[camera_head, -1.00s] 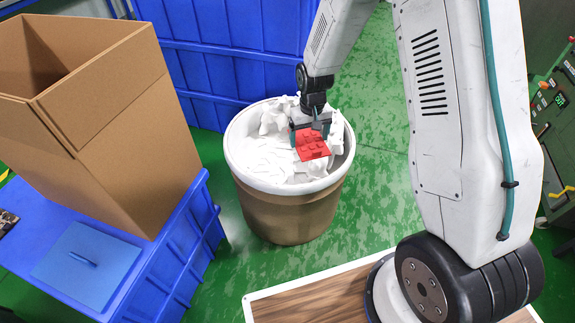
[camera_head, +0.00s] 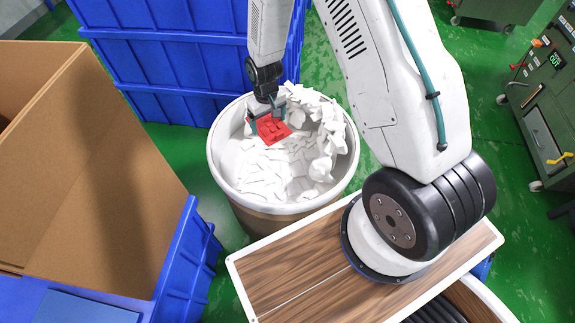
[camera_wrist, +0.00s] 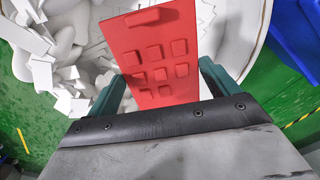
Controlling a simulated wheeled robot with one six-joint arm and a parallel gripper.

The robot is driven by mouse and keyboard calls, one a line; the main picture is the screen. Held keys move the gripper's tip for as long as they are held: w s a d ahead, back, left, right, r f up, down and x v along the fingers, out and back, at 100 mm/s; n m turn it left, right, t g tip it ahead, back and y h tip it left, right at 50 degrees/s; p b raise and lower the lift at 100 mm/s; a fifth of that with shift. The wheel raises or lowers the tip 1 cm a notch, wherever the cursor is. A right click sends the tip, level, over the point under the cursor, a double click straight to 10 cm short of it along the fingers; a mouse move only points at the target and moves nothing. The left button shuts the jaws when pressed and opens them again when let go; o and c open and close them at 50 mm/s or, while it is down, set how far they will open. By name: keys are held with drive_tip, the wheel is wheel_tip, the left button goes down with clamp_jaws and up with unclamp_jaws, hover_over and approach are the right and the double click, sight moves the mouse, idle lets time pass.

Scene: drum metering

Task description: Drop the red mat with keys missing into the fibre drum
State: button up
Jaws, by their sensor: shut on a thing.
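The red mat (camera_head: 271,129) has raised square keys, and it shows large in the wrist view (camera_wrist: 152,45). My gripper (camera_head: 268,112) is shut on the mat, with its teal fingers at the mat's two sides in the wrist view (camera_wrist: 163,88). The mat is held over the mouth of the fibre drum (camera_head: 216,162), towards its back left. The drum is brown with a wide white rim and holds many white scraps (camera_head: 270,172). I cannot tell whether the mat touches the scraps. The gripper covers the mat's near end in the wrist view.
A tall open cardboard box (camera_head: 95,185) stands on blue crates at the left. Blue crates (camera_head: 165,60) stand behind the drum. A green machine (camera_head: 540,110) is at the right. Green floor (camera_head: 345,75) is open behind the drum at the right.

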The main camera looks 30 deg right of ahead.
wheel_tip(320, 180, down, 7)
drive_tip(key=shift+s, duration=0.25)
drive_tip(key=shift+a+f, duration=0.1)
idle(0.3)
drive_tip(key=o, duration=0.9)
drive_tip(key=shift+c, duration=0.2)
drive_tip(key=shift+r, duration=3.9)
drive_tip(key=shift+s, duration=0.1)
